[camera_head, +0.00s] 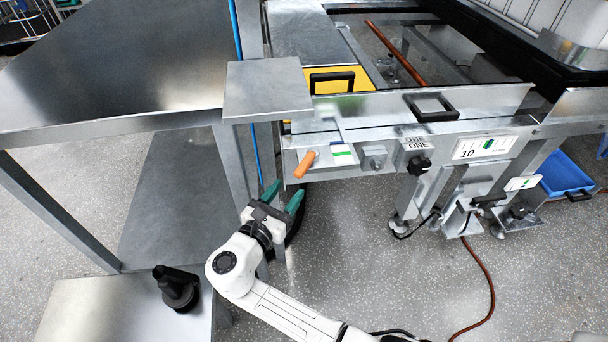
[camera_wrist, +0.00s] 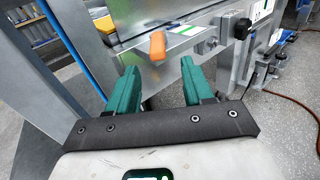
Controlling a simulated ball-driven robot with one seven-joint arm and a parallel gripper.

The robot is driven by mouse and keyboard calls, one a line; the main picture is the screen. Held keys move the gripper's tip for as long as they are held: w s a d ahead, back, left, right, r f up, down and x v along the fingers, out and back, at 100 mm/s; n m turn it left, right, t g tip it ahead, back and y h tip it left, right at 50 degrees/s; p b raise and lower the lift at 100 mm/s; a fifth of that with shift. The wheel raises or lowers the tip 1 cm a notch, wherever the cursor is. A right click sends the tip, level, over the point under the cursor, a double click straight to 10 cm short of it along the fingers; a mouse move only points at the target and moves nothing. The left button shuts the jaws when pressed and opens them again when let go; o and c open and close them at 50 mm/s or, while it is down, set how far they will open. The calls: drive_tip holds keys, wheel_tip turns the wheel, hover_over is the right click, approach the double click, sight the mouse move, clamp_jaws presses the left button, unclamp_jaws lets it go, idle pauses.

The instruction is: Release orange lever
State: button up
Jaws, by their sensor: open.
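The orange lever (camera_head: 305,164) sticks out from the front of the metal washer frame, tilted, just left of a small white and green label (camera_head: 342,153). It also shows in the wrist view (camera_wrist: 158,45), above and beyond the gap between the fingers. My gripper (camera_head: 284,191) has two green fingers, spread apart and empty. In the head view it is below and slightly left of the lever, apart from it. The wrist view also shows the open gripper (camera_wrist: 158,72), with nothing between the fingertips.
A steel table (camera_head: 130,70) stands left, with a leg close to my gripper. A black knob (camera_head: 419,165) and a scale marked 10 (camera_head: 484,147) are on the washer front, right of the lever. A black object (camera_head: 177,288) sits on the low shelf. A blue bin (camera_head: 565,174) is far right.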

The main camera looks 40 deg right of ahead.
sight(310, 156)
drive_tip(key=shift+w+d, duration=0.3)
drive_tip(key=shift+w, duration=0.1)
drive_tip(key=b+x, duration=0.2)
drive_tip(key=x, duration=0.8)
drive_tip(key=shift+r+b, duration=0.1)
drive_tip(key=shift+b, duration=0.25)
drive_tip(key=shift+a, duration=0.1)
clamp_jaws()
